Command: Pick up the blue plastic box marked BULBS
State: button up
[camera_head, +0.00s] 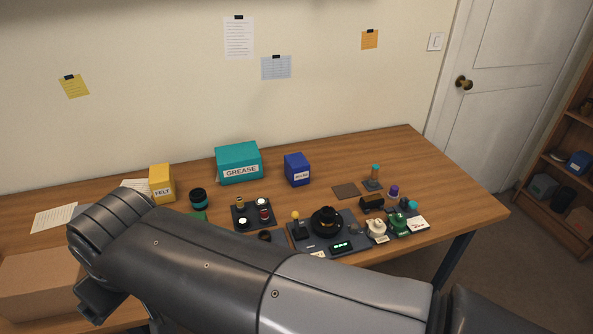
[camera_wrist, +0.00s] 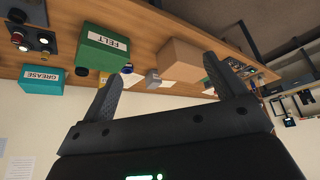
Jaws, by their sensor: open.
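The blue box marked BULBS (camera_head: 297,170) stands upright toward the back of the wooden table, right of the teal GREASE box, in the head view. Its label faces forward, and I do not see this box in the wrist view. My gripper (camera_wrist: 166,86) is open and empty in the wrist view, its two dark fingers spread wide. In the head view my arm crosses the foreground and its end is at the lower left, well away from the blue box.
Small parts and a dark tray (camera_head: 335,245) lie in front. The wrist view shows a green FELT box (camera_wrist: 100,48) and a cardboard box (camera_wrist: 182,60).

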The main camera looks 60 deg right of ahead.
aim_at(299, 162)
jog(key=w+d+m+t+h, duration=0.1)
jog(key=w+d+m+h, duration=0.25)
jog(key=w+d, duration=1)
jog(key=w+d+f+m+t+h, duration=0.1)
jog(key=w+d+h, duration=0.1)
jog(key=d, duration=0.9)
jog(key=w+d+f+m+h, duration=0.1)
jog(key=d+f+h, duration=0.1)
jog(key=d, duration=0.9)
jog(key=s+d+f, duration=0.2)
jog(key=d+f, duration=0.1)
jog(key=d, duration=0.5)
jog(key=s+d+f, duration=0.1)
jog(key=d+f, duration=0.3)
jog(key=d, duration=0.3)
jog(key=s+d+f+m+t, duration=0.1)
jog(key=s+d+f, duration=0.2)
jog(key=s+d, duration=0.1)
jog(key=s+d+f+h, duration=0.1)
jog(key=s+d+f, duration=0.2)
jog(key=d+f, duration=0.1)
jog(key=s+d+f+m+t, duration=0.1)
jog(key=s+d+f, duration=0.3)
jog(key=d, duration=0.1)
jog(key=shift+s+d+f+m+t+h, duration=0.1)
jog(key=shift+s+d+m+t+h, duration=0.15)
jog(key=shift+s+d+m+t, duration=0.1)
jog(key=x, duration=0.7)
jog(key=shift+a, duration=0.1)
